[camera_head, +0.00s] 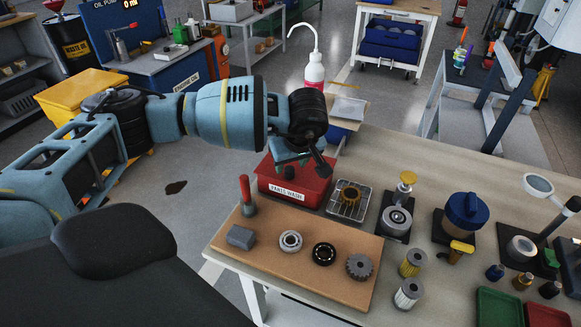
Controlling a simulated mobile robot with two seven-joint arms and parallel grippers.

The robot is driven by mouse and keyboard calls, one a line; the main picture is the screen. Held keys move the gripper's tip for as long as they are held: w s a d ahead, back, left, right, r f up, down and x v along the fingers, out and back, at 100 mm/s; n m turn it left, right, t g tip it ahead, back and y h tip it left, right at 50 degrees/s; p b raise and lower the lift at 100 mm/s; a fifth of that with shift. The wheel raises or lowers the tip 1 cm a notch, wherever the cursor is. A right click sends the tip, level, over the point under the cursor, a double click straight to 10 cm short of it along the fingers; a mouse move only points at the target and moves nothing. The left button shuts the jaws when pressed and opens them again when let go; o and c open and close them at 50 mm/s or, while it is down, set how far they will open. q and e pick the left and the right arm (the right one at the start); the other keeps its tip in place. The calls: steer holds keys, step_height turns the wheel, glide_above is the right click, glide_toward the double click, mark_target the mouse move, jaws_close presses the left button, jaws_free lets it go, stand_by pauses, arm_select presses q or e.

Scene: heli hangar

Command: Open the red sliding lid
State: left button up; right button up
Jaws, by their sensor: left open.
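A red box (311,197) with a label reading PARTS WASH stands on the workbench, behind the tan board. Its red top is partly hidden under my left gripper, so I cannot tell the lid's edges or how far it is open. My left gripper (303,163) is open, with its dark fingers pointing down over the top of the box. I cannot tell whether the fingers touch it. My right gripper is not in view.
A wire basket (348,202) stands close to the right of the box. In front, the tan board (300,268) holds a red-handled tool (246,195), a grey block (240,237) and ring parts. A white and red bottle (314,70) stands behind. Jars and stands crowd the bench's right side.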

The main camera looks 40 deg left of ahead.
arm_select(q)
steer(key=shift+x, duration=1.35)
steer(key=shift+c, duration=0.4)
jaws_close()
